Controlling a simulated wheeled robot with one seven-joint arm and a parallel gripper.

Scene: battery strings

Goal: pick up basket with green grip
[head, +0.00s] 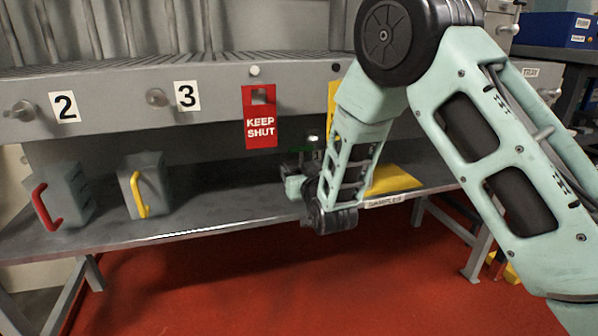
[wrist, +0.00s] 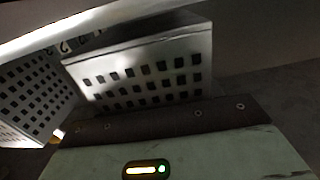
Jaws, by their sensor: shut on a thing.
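My gripper (head: 297,182) is low over the grey shelf, below the red sign and to its right, largely hidden by my own wrist. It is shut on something. A thin dark green strip (head: 306,151) shows just behind it. In the wrist view a grey basket with rows of square holes (wrist: 145,75) fills the space right in front of my gripper. Its grip is hidden there, and I cannot tell whether it touches the shelf. A basket with a red grip (head: 70,185) and one with a yellow grip (head: 154,178) stand to the left.
A second perforated basket (wrist: 30,95) is close at the left in the wrist view. A grey ledge with numbered knobs and a red KEEP SHUT tag (head: 261,127) overhangs the shelf (head: 225,214). Red floor is clear in front.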

